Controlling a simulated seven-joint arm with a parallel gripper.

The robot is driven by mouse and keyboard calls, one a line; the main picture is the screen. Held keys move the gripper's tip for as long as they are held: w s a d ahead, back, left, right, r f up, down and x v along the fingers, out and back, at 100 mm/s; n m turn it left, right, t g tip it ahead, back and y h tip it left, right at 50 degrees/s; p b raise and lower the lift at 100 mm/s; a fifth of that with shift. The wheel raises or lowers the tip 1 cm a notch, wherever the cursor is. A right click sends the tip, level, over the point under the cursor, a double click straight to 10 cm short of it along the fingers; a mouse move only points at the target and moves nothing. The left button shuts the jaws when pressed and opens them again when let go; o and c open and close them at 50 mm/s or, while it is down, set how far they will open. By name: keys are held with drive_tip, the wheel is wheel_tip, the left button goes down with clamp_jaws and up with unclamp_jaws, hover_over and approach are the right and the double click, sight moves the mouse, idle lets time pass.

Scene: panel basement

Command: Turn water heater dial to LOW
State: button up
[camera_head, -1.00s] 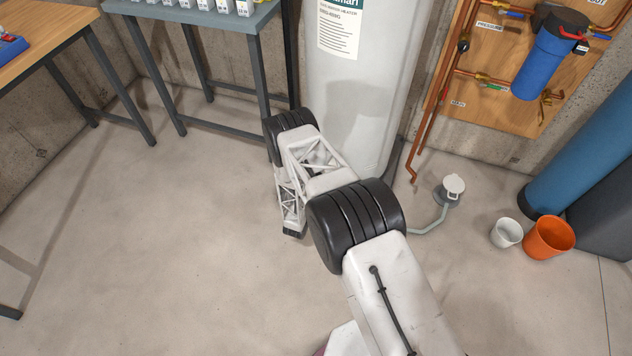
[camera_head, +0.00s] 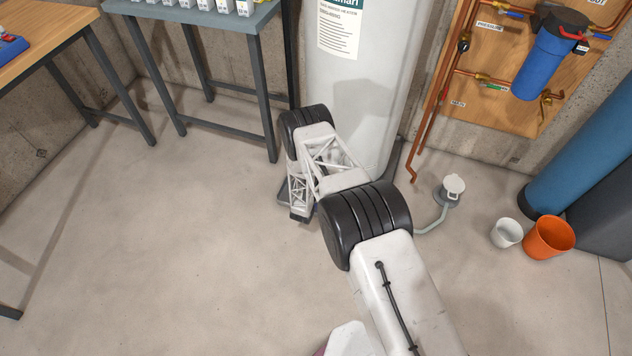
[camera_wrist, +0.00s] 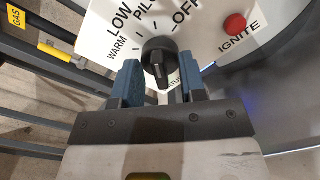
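The water heater (camera_head: 362,110) is a tall pale cylinder at the top middle of the head view. Its black dial (camera_wrist: 160,58) shows in the wrist view on a white panel marked WARM, LOW, PILOT and OFF. The dial's white pointer mark is at its lower end, toward my gripper. My gripper (camera_wrist: 161,80) is open, with one blue finger at each side of the dial's lower part. I see gaps between the fingers and the dial; I cannot tell the depth. In the head view my arm hides the dial.
A red IGNITE button (camera_wrist: 235,24) is right of the dial. A yellow-labelled gas pipe (camera_wrist: 58,55) runs at the left. A blue-topped bench (camera_head: 200,15) stands left of the heater. A white bucket (camera_head: 506,233) and an orange bucket (camera_head: 549,238) stand on the floor at right.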

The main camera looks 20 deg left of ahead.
drive_tip(key=shift+w, duration=0.1)
drive_tip(key=shift+c, duration=0.3)
clamp_jaws()
drive_tip(key=shift+n, duration=0.4)
drive_tip(key=shift+a+n, duration=0.15)
drive_tip(key=shift+n, duration=3.35)
drive_tip(key=shift+o, duration=0.3)
unclamp_jaws()
